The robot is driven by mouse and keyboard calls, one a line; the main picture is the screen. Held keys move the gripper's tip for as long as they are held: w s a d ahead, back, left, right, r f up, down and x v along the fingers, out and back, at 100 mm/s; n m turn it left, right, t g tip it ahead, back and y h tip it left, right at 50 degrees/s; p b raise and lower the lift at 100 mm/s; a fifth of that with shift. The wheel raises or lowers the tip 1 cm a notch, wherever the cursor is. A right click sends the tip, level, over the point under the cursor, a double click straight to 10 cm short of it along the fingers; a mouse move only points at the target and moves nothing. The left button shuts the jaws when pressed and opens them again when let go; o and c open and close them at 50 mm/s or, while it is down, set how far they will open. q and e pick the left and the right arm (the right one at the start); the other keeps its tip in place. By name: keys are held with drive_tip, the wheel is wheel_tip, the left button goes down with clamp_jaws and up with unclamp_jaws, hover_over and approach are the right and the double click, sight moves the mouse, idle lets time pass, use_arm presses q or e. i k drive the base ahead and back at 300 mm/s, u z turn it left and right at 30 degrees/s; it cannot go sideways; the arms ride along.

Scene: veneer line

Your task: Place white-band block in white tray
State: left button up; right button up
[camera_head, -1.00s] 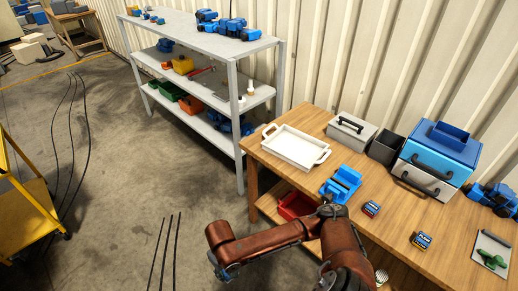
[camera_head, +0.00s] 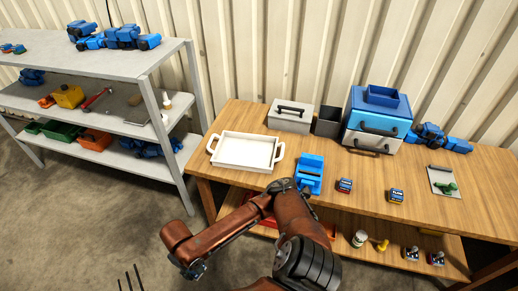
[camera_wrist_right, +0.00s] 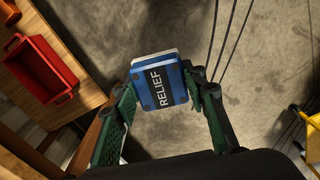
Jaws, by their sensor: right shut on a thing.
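In the right wrist view, my right gripper (camera_wrist_right: 166,84) is shut on a blue block (camera_wrist_right: 174,96). The block carries a black label reading RELIEF and shows a white edge at its top. It is held above the concrete floor, off the workbench's front. In the head view, my right arm crosses in front of the bench; the held block cannot be made out there. The white tray (camera_head: 214,151), with a handle at each end, stands at the bench's left end and looks empty. My left gripper is in neither view.
A blue vise-like fixture (camera_head: 309,171) stands right of the tray. Grey and blue toolboxes stand behind. A red bin (camera_wrist_right: 38,68) is on the lower shelf. A grey shelf rack (camera_head: 166,86) stands left.

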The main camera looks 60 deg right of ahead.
sight(245, 158)
drive_tip(key=z, duration=0.7)
drive_tip(key=i, duration=0.7)
drive_tip(key=z, duration=0.75)
